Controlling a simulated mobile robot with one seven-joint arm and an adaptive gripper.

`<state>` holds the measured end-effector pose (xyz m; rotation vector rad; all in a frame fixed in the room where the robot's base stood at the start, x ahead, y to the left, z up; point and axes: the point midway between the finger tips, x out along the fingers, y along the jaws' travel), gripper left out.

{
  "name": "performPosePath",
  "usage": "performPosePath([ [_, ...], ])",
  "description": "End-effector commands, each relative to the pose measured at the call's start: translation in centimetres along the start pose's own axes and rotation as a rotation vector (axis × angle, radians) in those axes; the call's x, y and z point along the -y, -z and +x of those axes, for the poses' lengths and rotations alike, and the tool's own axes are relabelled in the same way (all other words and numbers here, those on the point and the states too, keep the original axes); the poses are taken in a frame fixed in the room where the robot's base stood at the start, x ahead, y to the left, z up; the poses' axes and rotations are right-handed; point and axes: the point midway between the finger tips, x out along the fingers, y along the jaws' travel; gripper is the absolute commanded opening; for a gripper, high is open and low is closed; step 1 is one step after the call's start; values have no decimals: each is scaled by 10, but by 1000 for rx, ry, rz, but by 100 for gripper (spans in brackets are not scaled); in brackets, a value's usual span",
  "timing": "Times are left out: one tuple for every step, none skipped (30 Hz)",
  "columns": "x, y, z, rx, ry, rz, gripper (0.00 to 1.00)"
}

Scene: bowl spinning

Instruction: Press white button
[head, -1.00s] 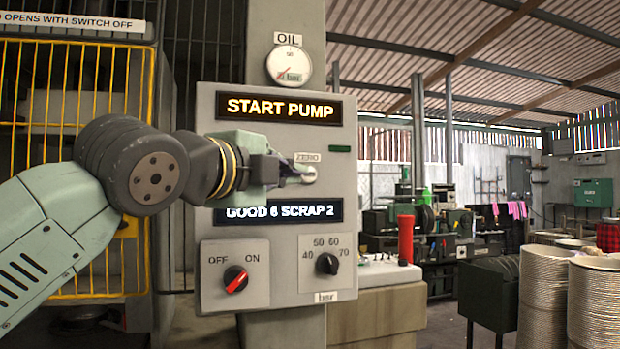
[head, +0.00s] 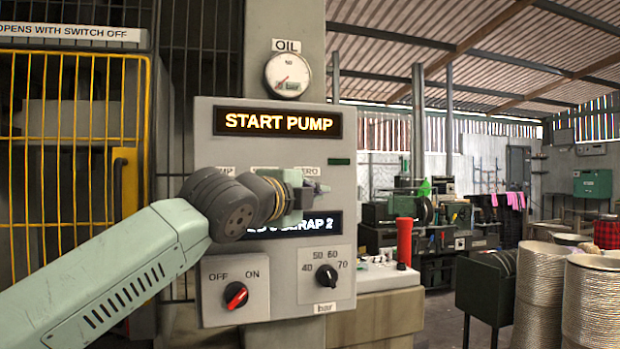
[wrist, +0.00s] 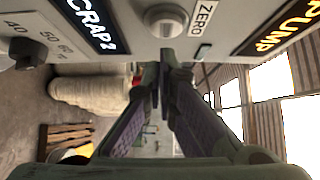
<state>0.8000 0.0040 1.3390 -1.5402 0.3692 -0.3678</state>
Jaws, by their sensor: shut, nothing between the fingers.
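The grey control panel (head: 345,120) faces me on a pillar. A round whitish button (wrist: 165,20) sits beside the ZERO label (wrist: 203,18) in the wrist view, its face plain and pale. My gripper (head: 320,187) is at the panel's right side, just below the ZERO label. In the wrist view my gripper (wrist: 163,62) is shut and empty, its fingertips close to the button and just below it in the picture. A small gap seems to show between them. In the head view my gripper and wrist hide the buttons.
The upper display (head: 278,123) reads START PUMP. The lower display (head: 325,222) is partly covered by my arm. A red OFF/ON switch (head: 236,295) and a black pressure knob (head: 326,276) are below. A yellow cage door (head: 130,180) stands left.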

Motion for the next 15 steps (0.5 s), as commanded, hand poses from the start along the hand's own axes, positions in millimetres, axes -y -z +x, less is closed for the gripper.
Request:
performPosePath([
  [4, -3, 4, -2, 0, -2, 0],
  [4, -5, 6, -2, 1, -1, 0],
  [3, -7, 8, -2, 1, -1, 0],
  [3, -8, 9, -1, 1, 0, 0],
  [2, -9, 10, -1, 0, 0, 0],
  [1, -10, 10, -1, 0, 0, 0],
  [1, -11, 11, -1, 0, 0, 0],
  [0, -11, 11, -1, 0, 0, 0],
  [0, -11, 11, 0, 0, 0, 0],
  [0, -11, 11, 0, 1, 0, 0],
  [0, -11, 11, 0, 0, 0, 0],
  [0, -11, 11, 0, 1, 1, 0],
  [0, -11, 11, 0, 1, 1, 0],
  [0, -11, 11, 0, 1, 1, 0],
  [0, -11, 11, 0, 0, 1, 0],
])
